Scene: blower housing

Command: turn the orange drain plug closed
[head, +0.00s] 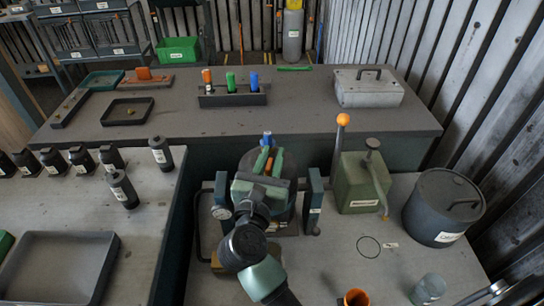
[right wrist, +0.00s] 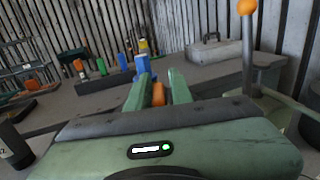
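My right gripper (head: 269,160) is over the blower housing in the middle of the near bench, its two green fingers pointing away from me. In the head view only a bit of orange shows between the fingers. My wrist and arm hide much of the dark round housing (head: 250,160). The plug's turn angle cannot be read. My left gripper is in neither view.
Right of the housing stand a green box (head: 358,186) with an orange-knobbed lever (head: 342,121) and a lidded dark pot (head: 441,210). An orange cup (head: 356,297) and a glass jar (head: 428,288) stand in front. Several dark bottles and a tray (head: 105,270) are left.

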